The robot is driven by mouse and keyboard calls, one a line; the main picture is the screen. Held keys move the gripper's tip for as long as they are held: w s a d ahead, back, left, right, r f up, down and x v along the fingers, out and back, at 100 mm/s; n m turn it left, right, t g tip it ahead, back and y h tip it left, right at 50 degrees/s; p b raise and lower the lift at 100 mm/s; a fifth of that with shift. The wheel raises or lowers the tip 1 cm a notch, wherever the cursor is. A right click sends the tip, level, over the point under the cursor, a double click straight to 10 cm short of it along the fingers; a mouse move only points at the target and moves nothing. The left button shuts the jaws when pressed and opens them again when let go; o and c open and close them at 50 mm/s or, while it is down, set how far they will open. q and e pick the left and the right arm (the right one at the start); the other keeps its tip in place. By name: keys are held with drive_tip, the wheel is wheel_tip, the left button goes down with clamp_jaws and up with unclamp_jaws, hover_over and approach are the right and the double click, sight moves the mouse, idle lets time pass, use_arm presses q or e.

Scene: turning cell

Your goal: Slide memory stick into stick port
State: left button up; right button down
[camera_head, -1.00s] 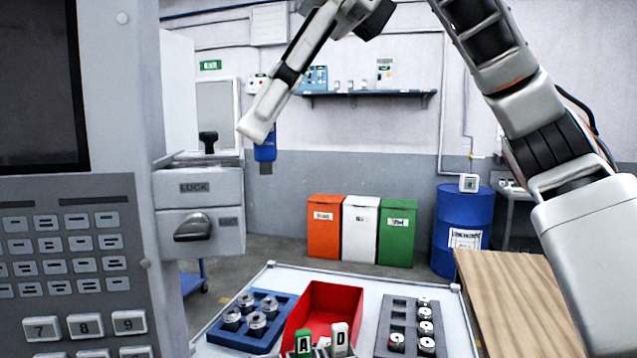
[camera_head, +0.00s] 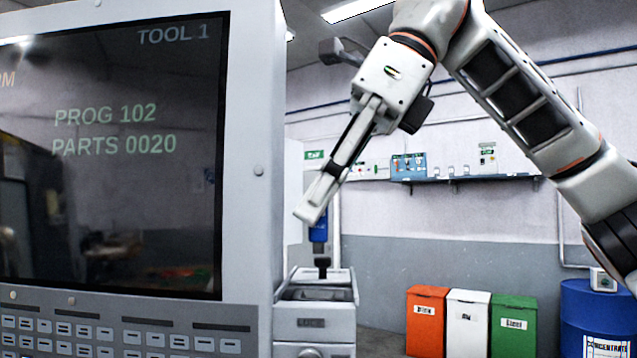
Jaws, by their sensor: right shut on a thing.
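My right gripper (camera_head: 312,211) comes down from the upper right and is shut on the blue memory stick (camera_head: 319,232). The stick points down, with its upper part hidden by the fingers. Below it is a black knob (camera_head: 322,264) on the grey box (camera_head: 328,309) at the machine's right side; the stick's lower tip overlaps the knob in view, and I cannot tell whether they touch. I cannot make out the stick port. My left gripper is not in view.
The machine's control panel, with a dark screen (camera_head: 110,160) reading PROG 102, fills the left, close to the gripper. Orange (camera_head: 425,325), white (camera_head: 467,325) and green (camera_head: 513,328) bins and a blue drum (camera_head: 597,315) stand at the back right. A wall shelf (camera_head: 465,178) hangs behind.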

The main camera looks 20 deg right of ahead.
sight(319, 249)
drive_tip(key=shift+f, duration=0.9)
drive_tip(key=shift+f+b, duration=0.3)
drive_tip(key=shift+f, duration=0.25)
drive_tip(key=shift+f+b, duration=0.45)
drive_tip(key=shift+f, duration=0.8)
drive_tip(key=shift+f+b, duration=0.25)
drive_tip(key=shift+b, duration=0.1)
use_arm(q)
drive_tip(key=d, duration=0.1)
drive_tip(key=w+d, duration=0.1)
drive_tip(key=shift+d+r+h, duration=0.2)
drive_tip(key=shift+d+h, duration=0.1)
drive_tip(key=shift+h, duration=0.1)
use_arm(e)
drive_tip(key=shift+f, duration=0.1)
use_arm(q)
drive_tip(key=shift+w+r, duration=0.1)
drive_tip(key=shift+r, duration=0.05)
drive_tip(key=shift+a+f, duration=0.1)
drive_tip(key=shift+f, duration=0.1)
use_arm(e)
drive_tip(key=shift+f, duration=0.6)
drive_tip(key=c, duration=2.1)
unclamp_jaws()
